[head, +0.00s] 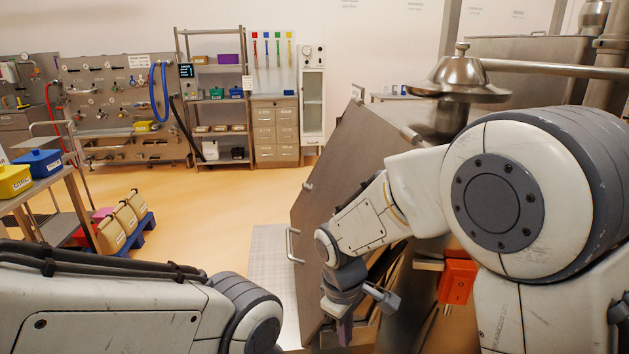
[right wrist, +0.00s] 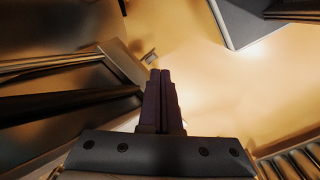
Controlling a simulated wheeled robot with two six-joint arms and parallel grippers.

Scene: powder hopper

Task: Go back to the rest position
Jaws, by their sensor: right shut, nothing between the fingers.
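My right gripper (head: 345,330) hangs at the lower middle of the head view, in front of a grey metal panel with handles. In the right wrist view my right gripper (right wrist: 165,75) has its two dark fingers together with nothing between them. My right arm bends down from the right side of the head view. My left arm crosses the lower left of the head view, and its gripper is out of the picture.
The grey panel (head: 325,190) stands close beside my right arm. A steel hopper lid (head: 458,78) is above it, and an orange box (head: 457,282) is below. A cart with yellow and blue bins (head: 40,162) stands left. The orange floor (head: 220,205) between is open.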

